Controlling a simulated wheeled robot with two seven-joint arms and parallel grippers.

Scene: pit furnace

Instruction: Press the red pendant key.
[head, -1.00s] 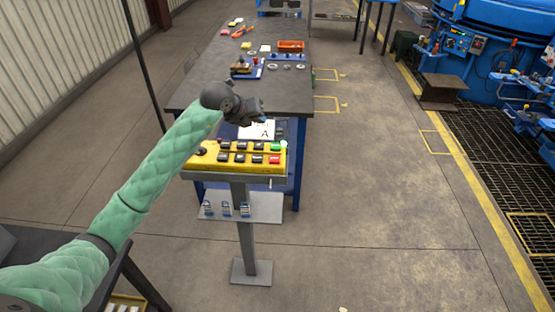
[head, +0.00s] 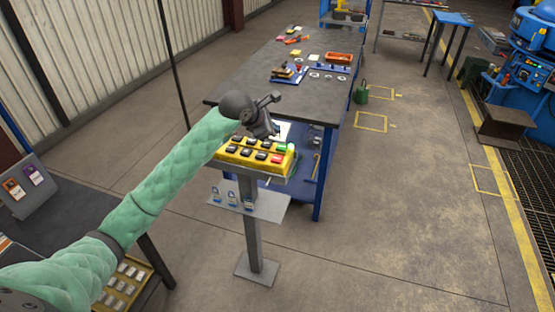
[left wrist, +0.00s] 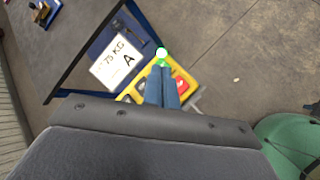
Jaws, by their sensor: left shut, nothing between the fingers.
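The yellow pendant (head: 232,158) stands on a grey post, with rows of black keys, a green key (head: 281,147) and the red key (head: 276,158) at its right end. My left gripper (head: 272,134) is shut and empty, pointing down just above the pendant's back edge, near the green key. In the left wrist view the shut blue fingers (left wrist: 163,72) lie across the pendant (left wrist: 134,91). I cannot tell any contact. My right gripper is not in view.
A workbench (head: 312,96) with trays and tools stands behind the pendant. A small shelf (head: 268,207) with padlocks is on the post. A dark table (head: 75,215) is at the left.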

